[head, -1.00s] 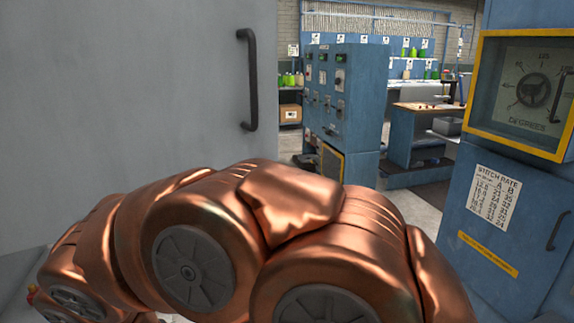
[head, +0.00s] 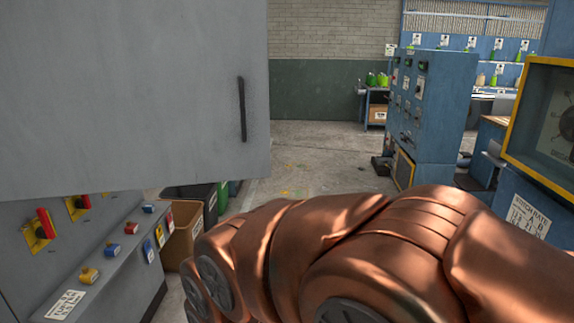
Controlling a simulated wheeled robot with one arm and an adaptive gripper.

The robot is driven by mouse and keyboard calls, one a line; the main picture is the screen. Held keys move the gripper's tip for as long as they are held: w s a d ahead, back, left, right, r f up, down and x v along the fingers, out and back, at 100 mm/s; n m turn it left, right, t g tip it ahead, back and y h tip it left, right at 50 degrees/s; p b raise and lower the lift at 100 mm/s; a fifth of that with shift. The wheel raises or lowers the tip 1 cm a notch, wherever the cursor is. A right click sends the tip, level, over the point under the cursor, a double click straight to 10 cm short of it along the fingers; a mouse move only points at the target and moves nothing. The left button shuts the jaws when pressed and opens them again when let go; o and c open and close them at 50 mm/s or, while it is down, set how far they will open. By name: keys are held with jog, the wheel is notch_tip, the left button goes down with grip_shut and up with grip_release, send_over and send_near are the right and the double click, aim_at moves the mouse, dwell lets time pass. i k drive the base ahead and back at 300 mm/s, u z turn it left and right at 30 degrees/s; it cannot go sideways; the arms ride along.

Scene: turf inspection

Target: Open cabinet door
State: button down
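A large grey cabinet door (head: 120,90) fills the upper left of the head view. Its dark vertical bar handle (head: 242,109) is near the door's right edge. Below the door's lower edge is a grey panel (head: 45,240) with red levers and a ledge of small coloured knobs. My copper-coloured arm crosses the lower right of the view. My gripper is out of view, so its relation to the handle cannot be seen.
A cardboard box (head: 180,245) and dark and green bins stand on the floor beyond the panel. A blue control cabinet (head: 435,115) stands further back. A yellow-framed dial unit (head: 545,120) is close on the right. Open concrete floor (head: 320,155) lies in the middle.

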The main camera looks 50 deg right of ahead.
aim_at(97, 96)
jog(key=u, duration=0.05)
jog(key=k, duration=0.1)
jog(key=z, duration=2.15)
jog(key=i, duration=3.35)
jog(key=u, duration=5.4)
